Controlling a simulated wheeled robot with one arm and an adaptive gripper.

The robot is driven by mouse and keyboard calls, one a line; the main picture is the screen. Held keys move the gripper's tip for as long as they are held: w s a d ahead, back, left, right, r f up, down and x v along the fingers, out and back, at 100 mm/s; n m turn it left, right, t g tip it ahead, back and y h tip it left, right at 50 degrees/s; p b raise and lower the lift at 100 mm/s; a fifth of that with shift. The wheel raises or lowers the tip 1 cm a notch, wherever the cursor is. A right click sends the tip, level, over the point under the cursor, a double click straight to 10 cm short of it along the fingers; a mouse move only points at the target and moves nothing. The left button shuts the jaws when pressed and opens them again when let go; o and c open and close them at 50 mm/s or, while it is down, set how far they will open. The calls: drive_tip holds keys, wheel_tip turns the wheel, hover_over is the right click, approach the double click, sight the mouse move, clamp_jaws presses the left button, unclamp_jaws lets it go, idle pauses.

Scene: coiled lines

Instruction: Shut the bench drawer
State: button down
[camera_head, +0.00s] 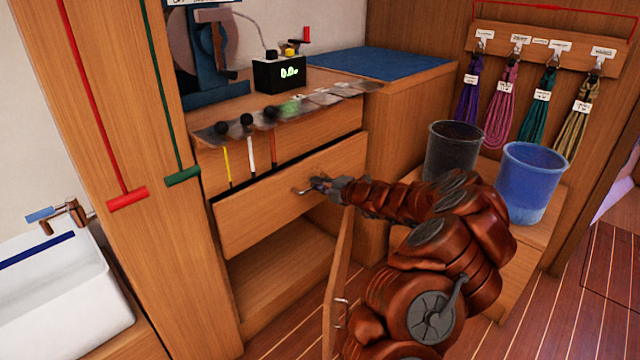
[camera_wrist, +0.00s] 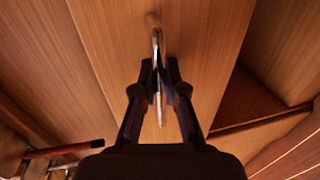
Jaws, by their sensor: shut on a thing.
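The bench drawer (camera_head: 290,196) is a wooden drawer under the bench top, and its front stands out from the bench with a dark gap along its top edge. Its front also fills the middle of the wrist view (camera_wrist: 205,50). A metal bar handle (camera_head: 304,190) sits on the drawer front. My gripper (camera_head: 322,186) is at the handle, and in the wrist view its fingers (camera_wrist: 166,85) are closed around the handle (camera_wrist: 157,50). The inside of the drawer is mostly hidden by its front.
A cupboard door (camera_head: 338,285) hangs open below the drawer, close beside my arm. Three thin levers (camera_head: 250,150) hang before the bench edge. A black bucket (camera_head: 452,152) and a blue bucket (camera_head: 531,183) stand at right. A white sink (camera_head: 60,290) is at left.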

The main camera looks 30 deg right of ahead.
drive_tip(key=w+p, duration=0.1)
drive_tip(key=p, duration=0.1)
drive_tip(key=w+p, duration=0.2)
drive_tip(key=shift+w+a+r+p, duration=0.15)
drive_tip(key=shift+w+a+p, duration=0.1)
drive_tip(key=shift+a+p, duration=0.15)
drive_tip(key=c, duration=1.2)
unclamp_jaws()
drive_tip(key=shift+w, duration=0.1)
drive_tip(key=v, duration=1.2)
